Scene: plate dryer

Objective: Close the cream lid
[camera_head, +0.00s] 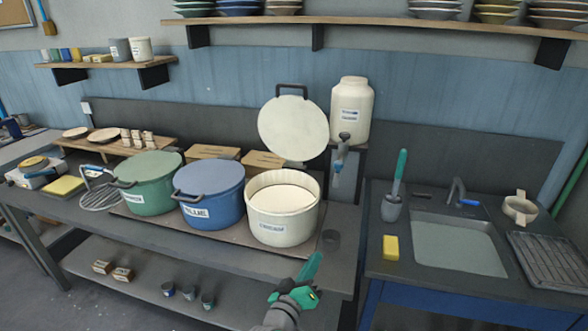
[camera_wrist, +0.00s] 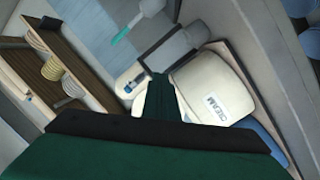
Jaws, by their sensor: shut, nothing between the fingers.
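The cream lid (camera_head: 293,128) stands open, raised almost upright behind the cream pot (camera_head: 283,226), with its dark handle at the top edge. The pot's round mouth is uncovered and pale inside. My gripper (camera_head: 312,265) is shut and empty, in front of the pot and a little to its right, apart from both pot and lid. In the wrist view, my gripper's dark green fingers (camera_wrist: 162,98) are together and point towards the cream pot (camera_wrist: 212,88), whose label shows. I cannot tell the lid apart in that view.
A blue pot (camera_head: 209,194) and a green pot (camera_head: 150,183), both covered, stand left of the cream pot. A cream dispenser jar (camera_head: 351,110) stands behind right, near the lid. A sink (camera_head: 455,245) and yellow sponge (camera_head: 391,247) lie to the right.

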